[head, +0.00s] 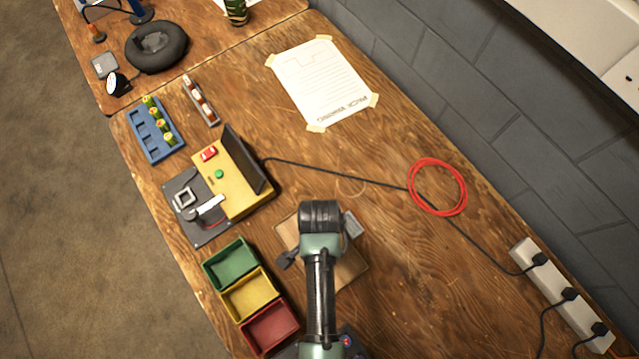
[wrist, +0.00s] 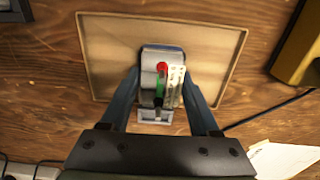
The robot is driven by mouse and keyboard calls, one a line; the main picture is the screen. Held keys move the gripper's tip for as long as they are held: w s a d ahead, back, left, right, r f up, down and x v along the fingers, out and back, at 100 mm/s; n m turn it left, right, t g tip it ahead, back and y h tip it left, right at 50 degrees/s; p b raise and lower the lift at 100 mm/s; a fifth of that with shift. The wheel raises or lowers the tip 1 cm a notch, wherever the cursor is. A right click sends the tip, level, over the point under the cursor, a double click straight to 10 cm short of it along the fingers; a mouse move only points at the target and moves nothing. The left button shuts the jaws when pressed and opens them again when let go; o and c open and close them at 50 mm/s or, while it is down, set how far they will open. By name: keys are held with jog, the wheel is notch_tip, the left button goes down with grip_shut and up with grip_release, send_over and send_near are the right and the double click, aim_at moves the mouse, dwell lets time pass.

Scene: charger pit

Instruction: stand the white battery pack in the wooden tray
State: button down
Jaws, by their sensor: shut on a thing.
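The wooden tray (wrist: 95,60) fills the upper middle of the wrist view, flat on the bench. In the head view the tray (head: 350,272) is partly covered by my arm. My gripper (wrist: 163,88) is over the tray, its two fingers shut on the white battery pack (wrist: 149,62). I see the pack end-on, with a red spot, a green lead and a white connector on its near end. The wrist view does not show whether its far end touches the tray floor. In the head view my gripper (head: 320,243) is above the tray and the pack is hidden.
Green, yellow and red bins (head: 231,264) stand left of the tray. A yellow tester with a dark panel (head: 222,180) is behind them. A taped paper (head: 320,82) lies farther back.

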jog(key=shift+f, duration=0.3)
dwell(0.4)
jog(key=shift+c, duration=0.2)
grip_release()
jog(key=shift+r+p, duration=3.55)
jog(key=shift+p, duration=0.35)
